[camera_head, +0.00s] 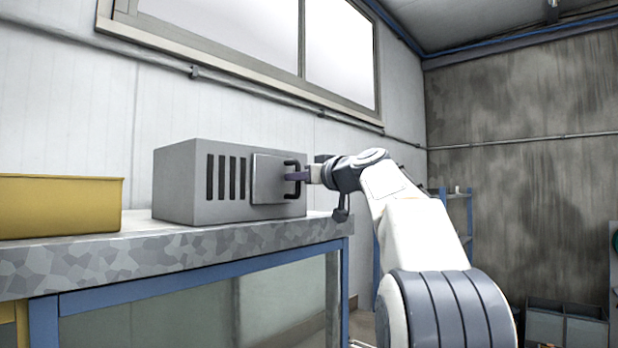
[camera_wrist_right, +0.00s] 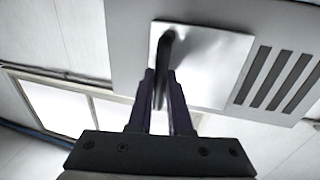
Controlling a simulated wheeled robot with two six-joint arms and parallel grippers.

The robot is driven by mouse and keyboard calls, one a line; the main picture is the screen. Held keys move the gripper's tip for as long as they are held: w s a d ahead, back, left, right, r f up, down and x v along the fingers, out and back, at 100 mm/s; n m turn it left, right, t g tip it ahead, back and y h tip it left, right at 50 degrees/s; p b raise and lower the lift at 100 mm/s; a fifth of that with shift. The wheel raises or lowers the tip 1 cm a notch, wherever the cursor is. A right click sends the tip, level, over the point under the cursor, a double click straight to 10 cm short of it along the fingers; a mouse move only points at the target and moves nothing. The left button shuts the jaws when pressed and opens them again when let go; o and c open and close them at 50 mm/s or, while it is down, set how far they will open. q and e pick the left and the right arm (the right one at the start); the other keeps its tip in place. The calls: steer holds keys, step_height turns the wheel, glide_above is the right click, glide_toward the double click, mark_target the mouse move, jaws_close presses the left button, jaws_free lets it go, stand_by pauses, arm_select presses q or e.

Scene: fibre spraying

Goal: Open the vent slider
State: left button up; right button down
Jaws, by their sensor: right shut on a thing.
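A grey box (camera_head: 180,185) stands on the workbench in the head view. Its front has several dark vertical slots (camera_head: 226,177) on the left and a flat vent slider plate (camera_head: 268,180) to the right of them. A black handle (camera_head: 291,165) sits on the plate's right part. My right gripper (camera_head: 298,176) reaches in from the right and is shut on the handle. In the right wrist view, the gripper's fingers (camera_wrist_right: 162,105) are on either side of the handle (camera_wrist_right: 163,60), with the slider plate (camera_wrist_right: 205,65) behind. Several slots (camera_wrist_right: 275,78) show uncovered there. My left gripper is out of view.
A yellow bin (camera_head: 60,207) stands at the left of the grey workbench top (camera_head: 130,248). A window (camera_head: 260,40) is above on the wall. A blue shelf frame (camera_head: 458,205) and grey crates (camera_head: 566,325) are at the far right.

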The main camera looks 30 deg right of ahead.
steer(key=c, duration=0.8)
jaws_free()
steer(key=shift+c, duration=0.2)
steer(key=shift+s, duration=0.1)
steer(key=s+d+b, duration=0.1)
steer(key=s+b, duration=0.4)
steer(key=s, duration=0.5)
steer(key=shift+b, duration=0.35)
steer(key=shift+s+d, duration=0.1)
